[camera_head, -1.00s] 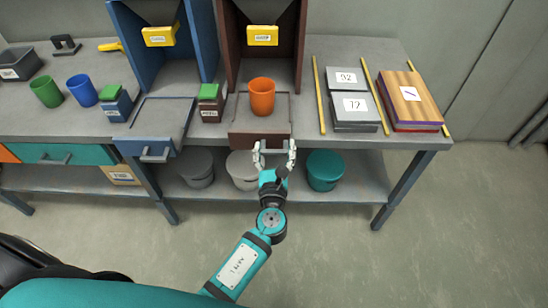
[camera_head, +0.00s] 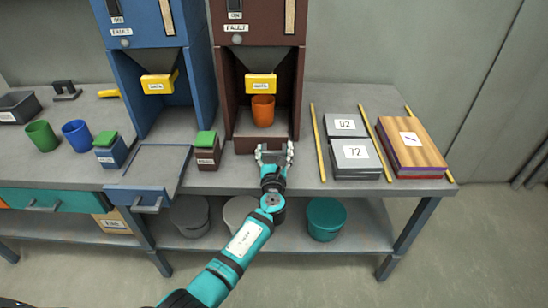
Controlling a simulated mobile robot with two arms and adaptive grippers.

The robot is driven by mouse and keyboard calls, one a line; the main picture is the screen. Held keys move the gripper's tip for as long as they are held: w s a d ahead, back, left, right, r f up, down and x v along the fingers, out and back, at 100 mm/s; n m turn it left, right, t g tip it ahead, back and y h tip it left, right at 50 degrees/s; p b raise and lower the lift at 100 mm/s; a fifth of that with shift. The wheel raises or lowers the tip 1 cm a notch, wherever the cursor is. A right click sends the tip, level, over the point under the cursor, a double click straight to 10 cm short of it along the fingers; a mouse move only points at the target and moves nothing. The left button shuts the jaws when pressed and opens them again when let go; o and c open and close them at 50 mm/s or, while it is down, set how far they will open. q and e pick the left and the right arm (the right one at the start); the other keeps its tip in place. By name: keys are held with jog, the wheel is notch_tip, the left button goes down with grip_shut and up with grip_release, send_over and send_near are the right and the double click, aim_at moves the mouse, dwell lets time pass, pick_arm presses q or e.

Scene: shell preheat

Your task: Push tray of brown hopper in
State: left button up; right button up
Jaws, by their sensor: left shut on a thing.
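The brown hopper (camera_head: 219,95) stands at the back of the table, with a yellow gate (camera_head: 261,82) across its chute. Its brown tray (camera_head: 244,146) is inside the base, its front face about level with the hopper's front. An orange cup (camera_head: 263,112) stands upright on the tray under the gate. My left gripper (camera_head: 274,152) is at the tray's front, shut on the tray handle, which the fingers hide. My right gripper is not in view.
A blue hopper (camera_head: 120,95) stands to the left with its blue tray (camera_head: 160,160) pulled out. A brown box with a green lid (camera_head: 207,155) sits between the trays. Grey plates (camera_head: 352,172), yellow rods (camera_head: 318,150) and a wooden block (camera_head: 425,160) lie right.

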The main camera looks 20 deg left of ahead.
pick_arm(q)
jog(key=shift+w+a+r, duration=0.1)
jog(key=shift+r, duration=0.1)
jog(key=o, duration=1.7)
jog(key=shift+w+f, duration=0.1)
jog(key=shift+f, duration=0.05)
jog(key=shift+s+d+f, duration=0.1)
jog(key=shift+s+d, duration=0.1)
jog(key=shift+s, duration=0.3)
jog(key=v, duration=1.1)
